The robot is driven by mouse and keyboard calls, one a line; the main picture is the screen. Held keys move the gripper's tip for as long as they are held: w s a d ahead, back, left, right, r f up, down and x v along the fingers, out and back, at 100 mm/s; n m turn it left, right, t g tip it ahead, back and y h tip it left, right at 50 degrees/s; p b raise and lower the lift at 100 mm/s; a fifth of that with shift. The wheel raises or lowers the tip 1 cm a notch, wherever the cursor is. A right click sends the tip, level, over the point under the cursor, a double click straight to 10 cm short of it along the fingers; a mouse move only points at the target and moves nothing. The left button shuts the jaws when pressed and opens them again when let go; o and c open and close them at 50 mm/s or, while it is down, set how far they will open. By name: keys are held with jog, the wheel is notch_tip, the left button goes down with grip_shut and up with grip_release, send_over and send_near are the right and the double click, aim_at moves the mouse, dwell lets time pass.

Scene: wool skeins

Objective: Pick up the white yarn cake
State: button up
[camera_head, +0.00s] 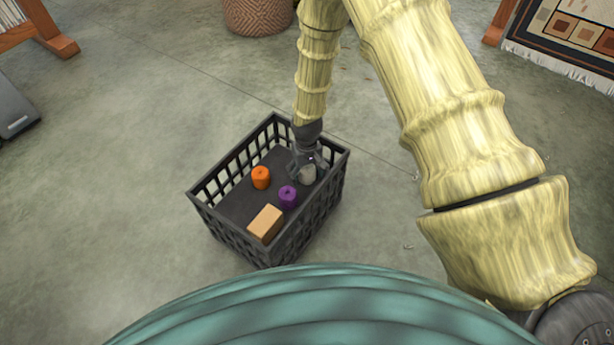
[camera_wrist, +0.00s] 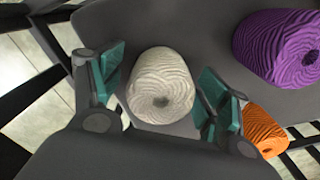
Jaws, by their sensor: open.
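The white yarn cake (camera_wrist: 160,80) sits on the crate floor with ribbed sides and a small dark hole in its end. In the head view the white yarn cake (camera_head: 308,174) is at the crate's right side, partly hidden by my gripper (camera_head: 306,165). In the wrist view my gripper (camera_wrist: 160,100) is open, with one teal-padded finger on each side of the white yarn cake. A gap shows between the cake and the left finger; the right finger is very close, and I cannot tell whether it touches.
The black slatted crate (camera_head: 196,203) stands on the concrete floor. It also holds a purple yarn cake (camera_head: 287,197), an orange yarn cake (camera_head: 261,177) and a tan block (camera_head: 265,223). A woven basket (camera_head: 258,14) and a patterned rug (camera_head: 575,30) are farther back.

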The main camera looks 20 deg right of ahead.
jog(key=c, duration=1.1)
jog(key=shift+r, duration=0.1)
